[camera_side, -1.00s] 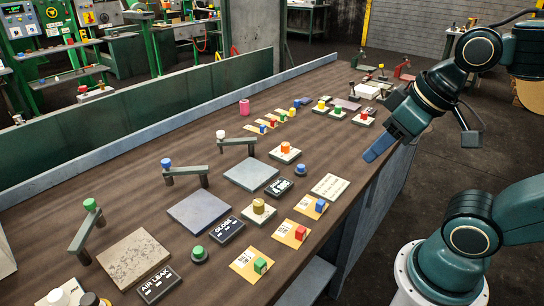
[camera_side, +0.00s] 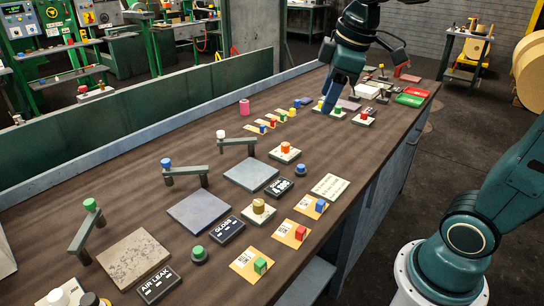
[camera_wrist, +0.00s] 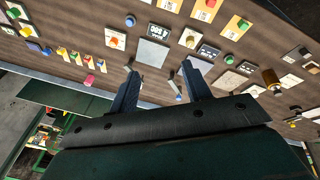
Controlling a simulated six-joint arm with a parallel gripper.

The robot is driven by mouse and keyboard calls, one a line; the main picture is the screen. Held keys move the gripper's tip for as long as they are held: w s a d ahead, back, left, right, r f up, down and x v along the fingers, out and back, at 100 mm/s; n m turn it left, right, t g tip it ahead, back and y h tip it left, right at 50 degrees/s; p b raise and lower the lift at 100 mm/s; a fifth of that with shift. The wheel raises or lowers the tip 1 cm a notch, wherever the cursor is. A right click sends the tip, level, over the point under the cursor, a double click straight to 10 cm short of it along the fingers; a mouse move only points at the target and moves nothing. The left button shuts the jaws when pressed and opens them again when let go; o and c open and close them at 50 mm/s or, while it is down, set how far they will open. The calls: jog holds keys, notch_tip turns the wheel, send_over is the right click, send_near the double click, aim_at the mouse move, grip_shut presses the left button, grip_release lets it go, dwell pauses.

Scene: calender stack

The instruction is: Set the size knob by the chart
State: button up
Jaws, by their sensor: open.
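My gripper (camera_side: 333,108) is at the far part of the bench, pointing down over a row of small plates with coloured knobs. In the wrist view its two fingers (camera_wrist: 158,72) are apart with nothing between them. A yellow knob and a green knob (camera_side: 338,110) are close to the fingertips; contact cannot be told. An orange knob (camera_side: 285,147) and a gold knob (camera_side: 258,204) sit on pale blocks nearer. Which one is the size knob I cannot read. A pale card with lines of text (camera_side: 330,187), possibly the chart, lies near the front edge; its text is too small.
Dark displays labelled GLOSS (camera_side: 228,230) and AIR LEAK (camera_side: 158,284) lie beside flat sample plates with levers. Yellow cards bear red (camera_side: 300,233), blue and green blocks. A red tray (camera_side: 411,91) and a green tray stand at the far right. A pink cylinder (camera_side: 244,107) stands at the back.

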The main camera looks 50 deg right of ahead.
jog(key=w+d+f+n+g, duration=0.25)
jog(key=w+d+n, duration=0.4)
jog(key=w, duration=0.65)
jog(key=n+g, duration=0.1)
jog(key=n, duration=0.5)
send_over(285, 144)
notch_tip(285, 144, down, 10)
jog(key=shift+f+m, duration=0.1)
jog(key=shift+m, duration=0.15)
notch_tip(285, 144, down, 14)
jog(key=shift+r, duration=0.1)
jog(key=shift+c, duration=0.5)
jog(key=c, duration=0.9)
